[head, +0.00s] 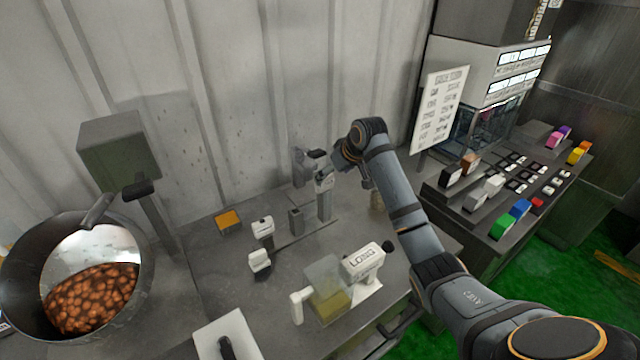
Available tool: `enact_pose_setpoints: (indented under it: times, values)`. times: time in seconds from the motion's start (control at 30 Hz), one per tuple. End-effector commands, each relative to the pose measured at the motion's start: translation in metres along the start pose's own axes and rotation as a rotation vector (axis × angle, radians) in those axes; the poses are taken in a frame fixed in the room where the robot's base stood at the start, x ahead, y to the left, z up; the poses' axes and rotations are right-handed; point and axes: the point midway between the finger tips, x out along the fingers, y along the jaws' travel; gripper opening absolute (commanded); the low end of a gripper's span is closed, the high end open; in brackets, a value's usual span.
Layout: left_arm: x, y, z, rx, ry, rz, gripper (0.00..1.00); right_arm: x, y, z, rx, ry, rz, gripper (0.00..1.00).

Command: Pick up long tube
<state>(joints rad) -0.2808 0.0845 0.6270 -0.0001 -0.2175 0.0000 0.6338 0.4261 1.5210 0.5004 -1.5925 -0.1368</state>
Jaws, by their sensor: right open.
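My right arm comes in from the right, and its gripper (318,166) is over the back of the grey bench, open. An upright grey piece (324,205) stands directly below the fingers. Whether the fingers touch it or are around it, I cannot tell. A white block marked LONG (363,262) stands nearer the front, joined to or touching a clear container (327,285) with yellowish contents. No other thing is clearly marked as a long tube. My left gripper is not in view.
A metal drum (140,235) with brown round pieces is at left. White-topped fittings (262,228), an orange square (228,220) and a short grey block (296,220) are on the bench.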

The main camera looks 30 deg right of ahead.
Motion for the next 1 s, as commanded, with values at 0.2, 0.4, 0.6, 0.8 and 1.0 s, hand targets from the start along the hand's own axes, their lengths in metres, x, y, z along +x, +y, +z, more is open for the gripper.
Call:
enact_pose_setpoints:
  times: [0.2, 0.4, 0.6, 0.8, 1.0]
  values:
    - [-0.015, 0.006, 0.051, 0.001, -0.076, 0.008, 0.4, 0.036, -0.001, 0.0, 0.003, -0.004, -0.003, 0.85]
    - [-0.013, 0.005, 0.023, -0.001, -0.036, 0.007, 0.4, 0.047, 0.0, 0.001, 0.0, -0.002, 0.0, 0.85]
    - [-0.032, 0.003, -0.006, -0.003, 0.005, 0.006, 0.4, 0.07, 0.003, 0.003, 0.004, -0.006, -0.003, 0.85]
    - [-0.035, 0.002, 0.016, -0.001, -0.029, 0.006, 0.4, 0.096, 0.003, 0.005, 0.002, -0.002, -0.001, 0.85]
    - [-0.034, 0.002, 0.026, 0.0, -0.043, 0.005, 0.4, 0.099, 0.004, 0.006, 0.0, -0.002, 0.0, 0.85]
